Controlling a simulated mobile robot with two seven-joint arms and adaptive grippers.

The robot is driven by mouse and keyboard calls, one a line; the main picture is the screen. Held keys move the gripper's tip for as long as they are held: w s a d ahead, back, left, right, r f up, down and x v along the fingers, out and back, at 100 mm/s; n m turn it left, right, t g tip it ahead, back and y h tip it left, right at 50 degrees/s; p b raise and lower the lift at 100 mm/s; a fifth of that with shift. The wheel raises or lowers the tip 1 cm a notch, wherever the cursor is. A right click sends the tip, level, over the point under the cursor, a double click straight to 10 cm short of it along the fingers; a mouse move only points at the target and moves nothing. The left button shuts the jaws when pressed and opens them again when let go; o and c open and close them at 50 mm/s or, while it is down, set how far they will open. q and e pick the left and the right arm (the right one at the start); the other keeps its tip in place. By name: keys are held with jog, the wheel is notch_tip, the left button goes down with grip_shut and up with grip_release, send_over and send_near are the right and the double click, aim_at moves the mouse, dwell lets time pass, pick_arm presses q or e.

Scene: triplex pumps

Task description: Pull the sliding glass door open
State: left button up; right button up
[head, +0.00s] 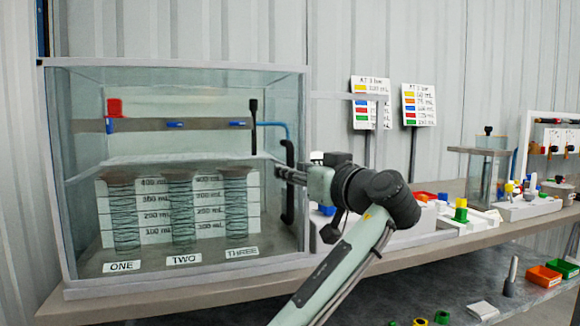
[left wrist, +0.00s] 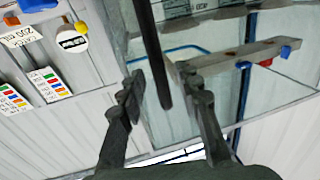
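The glass enclosure (head: 180,72) stands on the bench at the left in the head view, with clear panes and a pale frame. A black upright handle (head: 288,205) with bent ends is at its right side. My left gripper (head: 281,173) is level with the handle's middle and partly covers it. In the left wrist view my left gripper (left wrist: 165,92) has its fingers apart. A dark bar (left wrist: 153,45), which looks like the handle, runs down between them; I see a gap on both sides. Contact cannot be told. My right gripper is out of view.
Inside the enclosure stand several coiled columns (head: 124,215) with number labels and a shelf (head: 200,125) with blue valves. Right of my arm the bench holds small coloured parts (head: 460,212) and a clear tank (head: 487,170). Signs (head: 418,105) stand behind.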

pick_arm(q)
jog(key=shift+x, duration=1)
jog(key=shift+c, duration=0.5)
grip_shut()
